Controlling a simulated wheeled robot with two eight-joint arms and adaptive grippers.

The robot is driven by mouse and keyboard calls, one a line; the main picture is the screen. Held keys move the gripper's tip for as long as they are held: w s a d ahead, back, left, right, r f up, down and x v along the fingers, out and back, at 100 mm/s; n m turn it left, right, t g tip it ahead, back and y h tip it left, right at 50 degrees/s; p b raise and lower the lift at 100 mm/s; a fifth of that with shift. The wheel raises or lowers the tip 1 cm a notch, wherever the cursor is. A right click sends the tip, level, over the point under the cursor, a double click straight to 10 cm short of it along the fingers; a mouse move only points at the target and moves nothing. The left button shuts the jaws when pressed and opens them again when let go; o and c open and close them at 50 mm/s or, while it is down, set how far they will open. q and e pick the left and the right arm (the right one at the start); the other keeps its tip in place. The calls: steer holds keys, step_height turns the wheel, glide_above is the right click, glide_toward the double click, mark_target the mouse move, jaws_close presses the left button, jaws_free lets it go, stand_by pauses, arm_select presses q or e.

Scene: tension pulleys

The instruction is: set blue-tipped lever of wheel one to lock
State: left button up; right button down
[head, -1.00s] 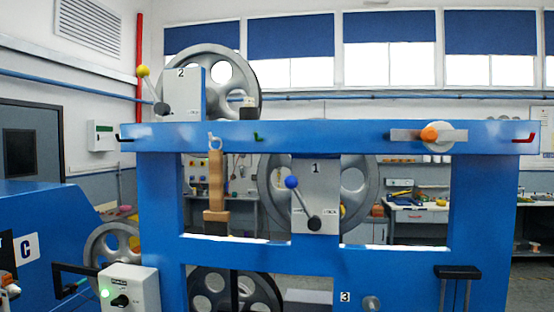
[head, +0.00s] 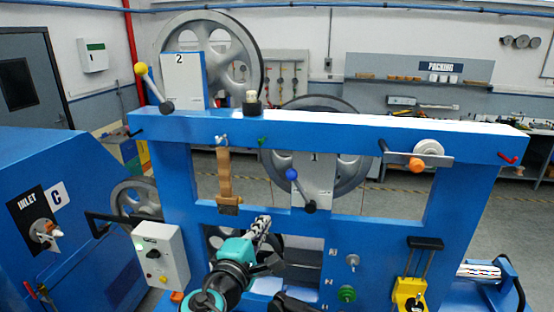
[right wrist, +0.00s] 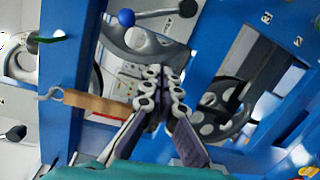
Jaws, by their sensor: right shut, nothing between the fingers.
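The lever of wheel one runs up and left from a dark hub to its blue ball tip (head: 291,174), in front of the plate marked 1 (head: 322,184). The plate's small lettering is too small to read now. The grey spoked wheel one (head: 350,120) stands behind the frame. My right gripper (head: 264,222) is shut and empty, below and left of the lever, apart from it. In the right wrist view the closed fingertips (right wrist: 165,74) lie below the blue tip (right wrist: 126,17), whose lever runs right to its hub at the top edge. My left gripper is out of view.
A wooden block (head: 225,180) hangs from a hook left of the lever. The blue frame's top beam (head: 340,128) runs above it. A yellow-tipped lever (head: 141,69) belongs to wheel 2. An orange-knobbed handle (head: 417,163) sits at right.

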mark_target(302, 191)
arm_select(q)
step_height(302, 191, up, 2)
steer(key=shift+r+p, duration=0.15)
steer(key=shift+p, duration=0.5)
arm_select(e)
steer(key=shift+n+t, duration=0.5)
steer(key=shift+t, duration=0.1)
steer(key=a+r, duration=0.1)
steer(key=r, duration=0.1)
steer(key=a+r, duration=0.2)
steer(key=shift+a+r, duration=0.15)
steer(key=shift+r, duration=0.2)
steer(key=shift+w, duration=0.1)
arm_select(q)
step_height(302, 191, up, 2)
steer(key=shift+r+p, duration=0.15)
steer(key=shift+p, duration=1)
arm_select(e)
steer(key=w+d+r, duration=0.1)
steer(key=w+d, duration=0.6)
steer(key=w, duration=0.1)
steer(key=shift+w+d, duration=0.15)
steer(key=shift+w, duration=0.25)
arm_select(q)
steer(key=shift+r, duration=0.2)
arm_select(e)
steer(key=shift+s+d+r+m, duration=0.1)
steer(key=shift+d+r+m, duration=0.2)
steer(key=shift+m, duration=0.1)
